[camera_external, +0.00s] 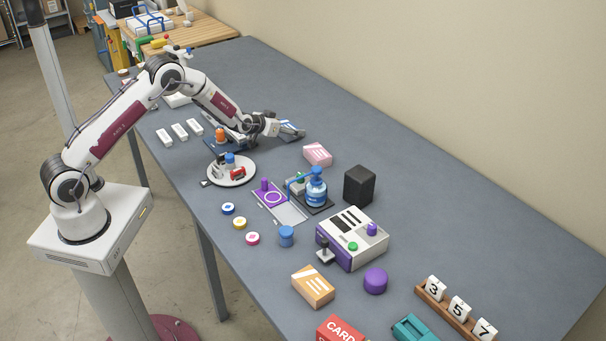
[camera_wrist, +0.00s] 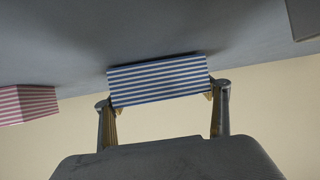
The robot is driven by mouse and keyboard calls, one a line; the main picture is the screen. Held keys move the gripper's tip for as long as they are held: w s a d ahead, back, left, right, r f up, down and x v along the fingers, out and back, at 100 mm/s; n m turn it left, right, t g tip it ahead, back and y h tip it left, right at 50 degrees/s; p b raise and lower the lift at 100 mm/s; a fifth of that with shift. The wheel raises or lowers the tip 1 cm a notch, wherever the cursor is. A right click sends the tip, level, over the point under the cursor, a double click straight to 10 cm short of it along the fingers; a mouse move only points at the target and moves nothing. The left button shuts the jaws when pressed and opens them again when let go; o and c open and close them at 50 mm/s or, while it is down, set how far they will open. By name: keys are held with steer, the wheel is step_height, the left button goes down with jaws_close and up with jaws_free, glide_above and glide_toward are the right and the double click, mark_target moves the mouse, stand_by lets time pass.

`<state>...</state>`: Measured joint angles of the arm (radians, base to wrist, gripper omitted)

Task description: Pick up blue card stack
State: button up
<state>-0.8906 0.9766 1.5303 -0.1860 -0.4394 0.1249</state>
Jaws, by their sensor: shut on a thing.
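The blue card stack (camera_wrist: 158,80) has blue and white stripes along its side in the wrist view. It sits between the two fingertips of my gripper (camera_wrist: 163,92), which is shut on it. In the external view my gripper (camera_external: 295,132) is low over the far middle of the table, pointing right, with the blue card stack (camera_external: 289,124) at its tip. Whether the stack touches the table is hard to tell.
A pink card stack (camera_external: 317,154) lies nearby; it also shows in the wrist view (camera_wrist: 28,104). The table (camera_external: 400,150) is clear along the wall side.

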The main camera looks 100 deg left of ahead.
mark_target(289, 124)
steer(key=shift+r, duration=4.85)
